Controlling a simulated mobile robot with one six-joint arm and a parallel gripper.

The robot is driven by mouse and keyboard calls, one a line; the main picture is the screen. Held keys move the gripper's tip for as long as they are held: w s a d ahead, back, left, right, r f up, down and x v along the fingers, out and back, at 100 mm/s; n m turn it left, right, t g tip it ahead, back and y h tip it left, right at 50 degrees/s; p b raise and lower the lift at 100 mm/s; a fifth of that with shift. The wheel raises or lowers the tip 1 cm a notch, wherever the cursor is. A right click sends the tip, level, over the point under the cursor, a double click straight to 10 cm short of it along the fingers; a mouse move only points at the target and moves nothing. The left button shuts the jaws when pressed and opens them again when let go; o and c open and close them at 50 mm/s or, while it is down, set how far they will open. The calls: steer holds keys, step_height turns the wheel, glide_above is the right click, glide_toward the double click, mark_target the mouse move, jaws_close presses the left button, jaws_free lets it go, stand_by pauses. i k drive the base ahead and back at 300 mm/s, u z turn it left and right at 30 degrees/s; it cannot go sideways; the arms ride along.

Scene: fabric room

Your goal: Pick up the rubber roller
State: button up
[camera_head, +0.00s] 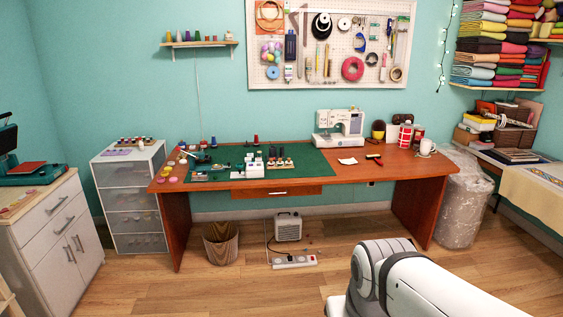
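I cannot pick out the rubber roller with certainty at this distance. A small tool with red and black parts (374,158) lies on the right half of the wooden desk (400,167), near a white sheet; it is too small to tell whether it is the roller. Other small tools lie on the green cutting mat (312,173) at the left and middle of the desk. My white arm shows at the bottom right, well in front of the desk. My gripper is outside the view.
A sewing machine (340,129) and a white mug (426,147) stand on the desk. A waste basket (220,243), a heater (288,226) and a power strip (294,262) are on the floor. A bagged bin (462,205) stands right. Floor before the desk is largely clear.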

mark_target(378, 161)
steer(key=z, duration=0.25)
steer(key=i, duration=1.55)
steer(key=z, duration=0.4)
steer(key=i, duration=2.5)
steer(key=u, duration=0.1)
